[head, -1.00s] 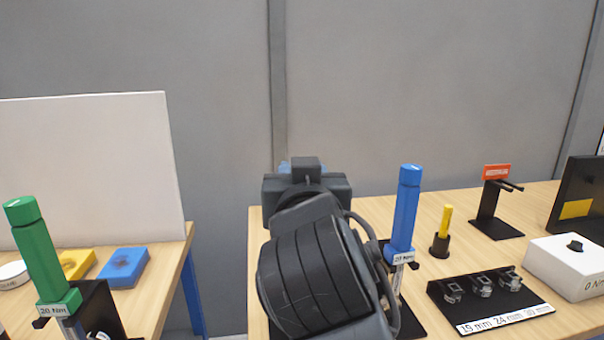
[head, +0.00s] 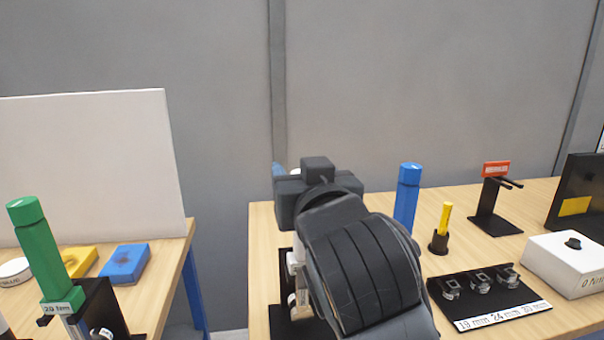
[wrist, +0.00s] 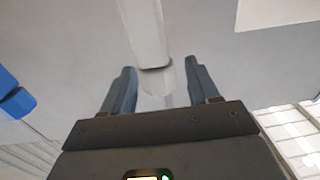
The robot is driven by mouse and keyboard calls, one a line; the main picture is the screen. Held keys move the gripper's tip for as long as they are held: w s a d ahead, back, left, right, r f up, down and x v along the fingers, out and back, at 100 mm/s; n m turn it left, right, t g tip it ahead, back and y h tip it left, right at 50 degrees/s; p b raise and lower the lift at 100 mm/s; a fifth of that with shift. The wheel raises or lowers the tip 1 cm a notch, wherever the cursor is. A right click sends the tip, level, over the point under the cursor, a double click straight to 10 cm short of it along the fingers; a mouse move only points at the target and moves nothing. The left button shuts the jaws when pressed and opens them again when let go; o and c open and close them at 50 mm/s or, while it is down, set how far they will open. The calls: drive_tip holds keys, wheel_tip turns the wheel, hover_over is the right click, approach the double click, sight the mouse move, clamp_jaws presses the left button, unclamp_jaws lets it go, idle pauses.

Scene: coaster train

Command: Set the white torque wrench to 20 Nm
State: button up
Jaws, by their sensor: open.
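The white torque wrench (head: 292,262) stands upright in a black holder (head: 284,325) on the right table, mostly hidden behind my arm in the head view. Its setting cannot be read. In the wrist view its white handle (wrist: 146,28) comes down from the top edge to between the fingers of my gripper (wrist: 160,66). The fingers are open, one on each side, with a visible gap to the wrench on both sides. In the head view my gripper body (head: 305,195) is at the wrench's upper part and hides the fingers' hold area.
A blue wrench (head: 407,195) stands just right of my arm; it also shows in the wrist view (wrist: 14,95). Farther right are a yellow-handled tool (head: 445,220), a socket tray (head: 490,300) and a white box (head: 575,262). A green wrench (head: 38,245) stands on the left table.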

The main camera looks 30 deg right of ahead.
drive_tip(key=p+v, duration=0.4)
drive_tip(key=v, duration=0.3)
drive_tip(key=shift+s+a+p, duration=0.15)
drive_tip(key=shift+s+p, duration=0.2)
idle(0.6)
